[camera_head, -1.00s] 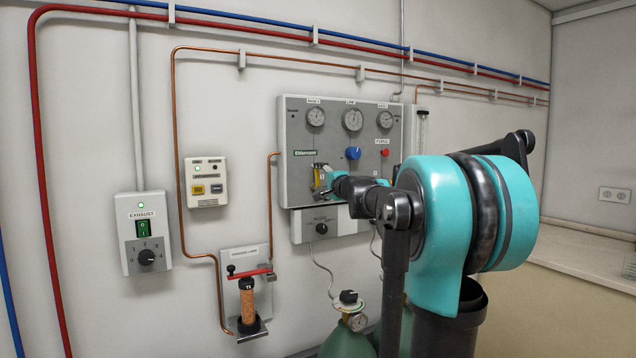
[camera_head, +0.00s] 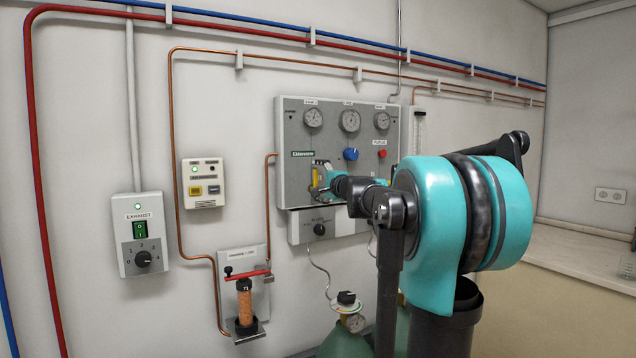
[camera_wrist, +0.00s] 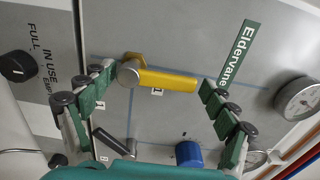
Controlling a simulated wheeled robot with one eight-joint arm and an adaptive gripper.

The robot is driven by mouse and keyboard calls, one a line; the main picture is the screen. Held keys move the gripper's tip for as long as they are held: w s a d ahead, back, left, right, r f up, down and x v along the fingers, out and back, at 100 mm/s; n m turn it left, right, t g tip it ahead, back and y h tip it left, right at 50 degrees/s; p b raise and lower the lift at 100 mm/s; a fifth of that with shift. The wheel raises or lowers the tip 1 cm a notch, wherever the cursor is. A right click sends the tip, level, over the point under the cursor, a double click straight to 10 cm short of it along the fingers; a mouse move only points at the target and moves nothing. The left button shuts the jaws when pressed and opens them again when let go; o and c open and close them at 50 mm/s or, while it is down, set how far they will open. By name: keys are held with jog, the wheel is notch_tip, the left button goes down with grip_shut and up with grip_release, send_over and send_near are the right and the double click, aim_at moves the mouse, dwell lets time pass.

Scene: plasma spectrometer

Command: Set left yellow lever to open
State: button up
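The yellow lever (camera_wrist: 168,79) shows in the wrist view on a grey panel. Its round grey pivot is at the left and its handle runs to the right. In the head view the lever (camera_head: 315,177) stands roughly upright at the panel's lower left. My gripper (camera_wrist: 156,80) is open, with one green-padded finger on each side of the lever, by the pivot end and the handle's free end. I cannot tell whether either finger touches it. In the head view my gripper (camera_head: 325,176) is at the panel front, partly hidden by its own wrist.
The grey panel (camera_head: 294,133) carries several gauges, a blue knob (camera_head: 351,154) and a red button (camera_head: 381,154). A dark grey lever (camera_wrist: 113,142) lies below the yellow one in the wrist view. A box with a black knob (camera_head: 319,229) is under the panel; green cylinders (camera_head: 344,342) stand below.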

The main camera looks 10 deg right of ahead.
jog(key=shift+s+f, duration=0.1)
jog(key=shift+s, duration=0.05)
jog(key=v, duration=1.2)
jog(key=s+a+f+n+g, duration=0.3)
jog(key=s+a+f, duration=0.15)
jog(key=f, duration=0.55)
jog(key=s+a+f+n+g, duration=0.25)
jog(key=s+f+n, duration=0.2)
jog(key=f, duration=0.55)
jog(key=s+a+f+n+g, duration=0.3)
jog(key=s+a+f, duration=0.15)
jog(key=f, duration=0.45)
jog(key=s+d+f+n+g+h, duration=0.2)
jog(key=s+d+f, duration=0.1)
jog(key=s+f, duration=0.6)
jog(key=s+d+f+n+g+h, duration=0.2)
jog(key=s+d+f+h, duration=0.1)
jog(key=s+f, duration=0.6)
notch_tip(320, 180, down, 2)
jog(key=shift+s+d+h, duration=0.25)
jog(key=shift+d+h, duration=0.05)
jog(key=shift+d, duration=0.5)
jog(key=shift+g, duration=0.25)
jog(key=shift+c, duration=0.2)
